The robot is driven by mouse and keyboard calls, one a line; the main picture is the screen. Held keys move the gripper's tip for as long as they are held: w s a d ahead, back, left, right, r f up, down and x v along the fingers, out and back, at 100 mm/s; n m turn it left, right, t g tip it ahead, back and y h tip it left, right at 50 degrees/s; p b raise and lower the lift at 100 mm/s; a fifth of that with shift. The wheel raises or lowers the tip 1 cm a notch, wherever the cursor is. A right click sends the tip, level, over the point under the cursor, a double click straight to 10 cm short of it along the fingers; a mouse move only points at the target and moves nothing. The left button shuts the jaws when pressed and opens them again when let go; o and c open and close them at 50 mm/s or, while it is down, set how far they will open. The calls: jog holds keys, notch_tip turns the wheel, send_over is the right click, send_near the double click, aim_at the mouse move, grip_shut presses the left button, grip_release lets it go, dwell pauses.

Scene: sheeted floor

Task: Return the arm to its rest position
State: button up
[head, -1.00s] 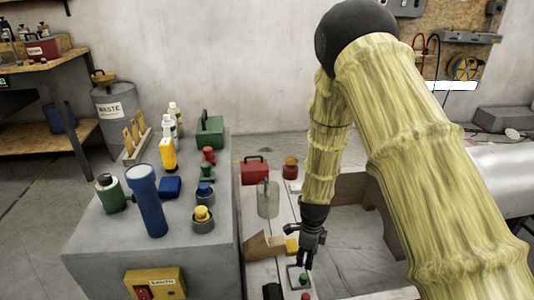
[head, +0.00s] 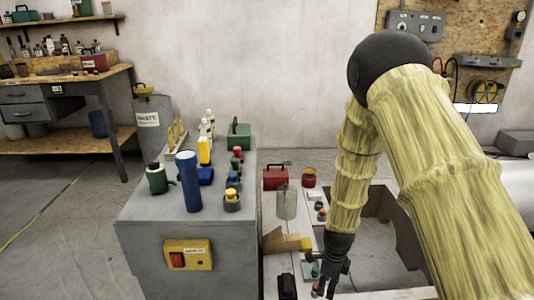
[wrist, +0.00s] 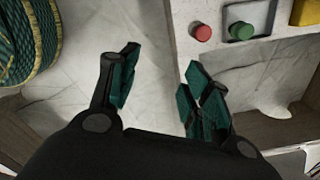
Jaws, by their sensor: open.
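My arm, in a yellow, bark-like sleeve, crosses the right side of the head view and bends down at a black elbow. Pale creased floor sheeting (wrist: 150,35) shows below. A red button (wrist: 202,32) and a green button (wrist: 241,30) lie beyond the right finger, apart from it.
A grey cabinet (head: 185,255) bearing a blue cylinder (head: 188,180) and several small items stands left of the bench. A red box (head: 275,178) and a clear jar (head: 287,203) stand on the bench. A striped teal coil (wrist: 25,40) lies left in the wrist view.

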jog(key=s+d+f+n, duration=0.3)
jog(key=s+f+n, duration=0.8)
jog(key=s, duration=0.5)
jog(key=s+f+n, duration=0.2)
jog(key=s+n, duration=0.4)
jog(key=s, duration=0.4)
jog(key=s+f+n, duration=0.2)
jog(key=s+n, duration=0.4)
jog(key=s, duration=0.4)
notch_tip(320, 180, up, 24)
jog(key=p, duration=2.3)
jog(key=shift+w+p, duration=0.3)
jog(key=shift+p, duration=0.1)
jog(key=shift+d, duration=0.1)
